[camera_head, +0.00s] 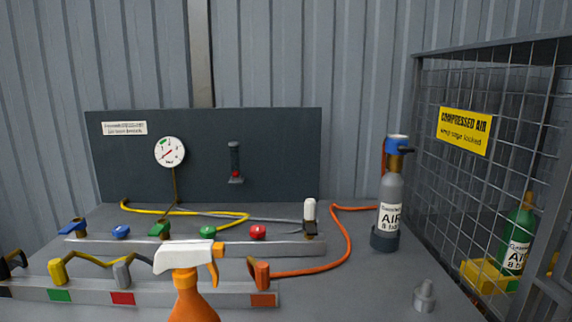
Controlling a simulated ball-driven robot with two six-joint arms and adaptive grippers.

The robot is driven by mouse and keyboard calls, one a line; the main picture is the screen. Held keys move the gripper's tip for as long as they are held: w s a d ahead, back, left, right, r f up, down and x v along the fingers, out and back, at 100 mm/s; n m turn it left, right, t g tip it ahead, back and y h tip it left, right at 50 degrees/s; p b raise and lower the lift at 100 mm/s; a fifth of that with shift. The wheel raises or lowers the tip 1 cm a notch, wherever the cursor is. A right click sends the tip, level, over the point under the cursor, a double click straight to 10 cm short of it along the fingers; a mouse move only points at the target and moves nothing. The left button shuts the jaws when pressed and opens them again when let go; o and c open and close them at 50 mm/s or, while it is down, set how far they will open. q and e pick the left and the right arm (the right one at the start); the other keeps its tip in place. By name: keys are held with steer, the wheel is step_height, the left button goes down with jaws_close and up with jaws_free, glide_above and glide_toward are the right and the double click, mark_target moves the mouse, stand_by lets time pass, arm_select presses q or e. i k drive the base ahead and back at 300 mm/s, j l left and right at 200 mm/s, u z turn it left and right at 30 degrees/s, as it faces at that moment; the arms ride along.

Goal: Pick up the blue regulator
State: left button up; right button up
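A blue regulator (398,146) sits on top of a grey cylinder (391,192) labelled AIR, at the right of the bench. A brass-coloured neck joins the two. The cylinder stands upright in a dark round base (384,239). An orange hose runs up behind the cylinder's left side towards the regulator; where it ends is hard to tell. Neither of my grippers shows in the head view.
A wire cage (480,146) holding a green cylinder (515,240) stands close at the right. A spray bottle (190,272) stands in front, before rails of fittings. The orange hose (345,240) crosses the bench. A small grey fitting (425,297) lies front right.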

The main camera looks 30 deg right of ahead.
mark_target(395, 158)
steer(key=l+z, duration=0.1)
steer(key=z, duration=0.35)
steer(key=l+z, duration=0.1)
steer(key=z, duration=0.35)
steer(key=l+z, duration=0.1)
steer(key=z, duration=0.35)
